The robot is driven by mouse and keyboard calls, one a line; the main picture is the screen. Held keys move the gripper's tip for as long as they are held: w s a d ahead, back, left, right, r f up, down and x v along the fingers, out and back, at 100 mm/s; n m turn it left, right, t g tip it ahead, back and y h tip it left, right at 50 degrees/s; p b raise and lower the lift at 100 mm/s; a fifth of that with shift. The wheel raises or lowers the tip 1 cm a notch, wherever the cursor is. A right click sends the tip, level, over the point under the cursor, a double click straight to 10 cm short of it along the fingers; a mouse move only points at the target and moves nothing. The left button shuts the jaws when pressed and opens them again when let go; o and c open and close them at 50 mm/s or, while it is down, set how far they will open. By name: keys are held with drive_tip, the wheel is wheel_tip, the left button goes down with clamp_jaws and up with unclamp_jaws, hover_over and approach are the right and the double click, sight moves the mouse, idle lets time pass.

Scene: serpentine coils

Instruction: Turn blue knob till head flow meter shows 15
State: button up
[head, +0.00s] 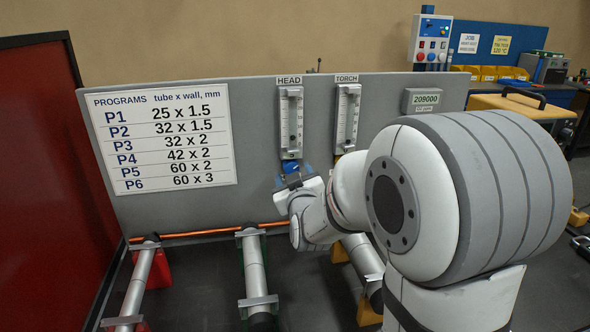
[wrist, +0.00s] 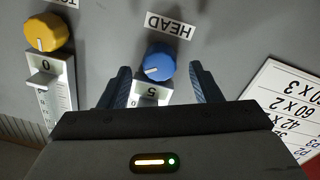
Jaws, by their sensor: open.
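The blue knob (head: 291,167) sits at the bottom of the HEAD flow meter (head: 291,120) on the grey panel. In the wrist view, which is upside down, the blue knob (wrist: 159,62) has a white pointer line and lies between my gripper's (wrist: 158,78) two dark blue fingers. The fingers stand apart from the knob, one on each side, with gaps. My gripper (head: 292,180) is open at the knob in the head view.
The TORCH flow meter (head: 347,118) with a yellow knob (wrist: 46,32) is beside the HEAD meter. A programs sign (head: 160,138) hangs at left, a counter display (head: 423,100) at right. A copper tube (head: 205,232) and clamped metal pipes lie below the panel.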

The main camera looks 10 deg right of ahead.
sight(291, 167)
drive_tip(key=shift+w, duration=1.1)
